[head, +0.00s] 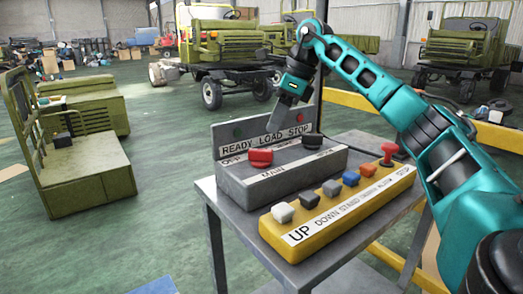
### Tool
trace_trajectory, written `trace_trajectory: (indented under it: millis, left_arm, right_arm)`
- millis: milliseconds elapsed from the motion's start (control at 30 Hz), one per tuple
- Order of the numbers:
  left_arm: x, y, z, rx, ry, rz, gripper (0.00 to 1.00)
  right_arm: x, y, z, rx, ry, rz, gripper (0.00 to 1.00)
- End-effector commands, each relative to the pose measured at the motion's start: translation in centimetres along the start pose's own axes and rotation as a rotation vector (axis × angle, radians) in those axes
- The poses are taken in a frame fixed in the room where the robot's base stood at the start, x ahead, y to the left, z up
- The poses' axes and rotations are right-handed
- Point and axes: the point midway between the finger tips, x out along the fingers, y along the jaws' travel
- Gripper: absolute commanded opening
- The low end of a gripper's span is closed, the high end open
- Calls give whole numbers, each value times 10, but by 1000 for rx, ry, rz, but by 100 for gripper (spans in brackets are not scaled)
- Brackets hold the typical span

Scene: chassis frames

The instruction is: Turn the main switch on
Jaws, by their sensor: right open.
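The grey switch box (235,188) stands on the table, with "MAIN" lettered on its front strip. A red knob (260,157) sits on its top at the left, near an "OFF" label, and I take it as the main switch. A black knob (312,141) sits to its right. Which way the red knob points is too small to tell. My right gripper (276,121) is above and behind the red knob, pointing down, apart from it in the picture. It is open, with nothing seen between its fingers. My left gripper is not in view.
A yellow panel (345,208) with several coloured buttons and a red mushroom button (388,153) lies in front of the box. A grey upright plate (228,136) reading "READY LOAD STOP" stands behind it. The metal table (335,262) has yellow rails (345,98) behind.

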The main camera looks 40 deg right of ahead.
Motion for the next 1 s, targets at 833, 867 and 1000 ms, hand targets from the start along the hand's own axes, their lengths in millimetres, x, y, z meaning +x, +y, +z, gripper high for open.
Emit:
trace_trajectory:
  millis: [833,867,1000]
  left_arm:
    - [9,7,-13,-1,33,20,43]
    - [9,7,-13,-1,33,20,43]
    - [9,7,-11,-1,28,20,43]
  right_arm:
    - [81,0,1,0,-2,0,44]
    - [81,0,1,0,-2,0,41]
    - [81,0,1,0,-2,0,27]
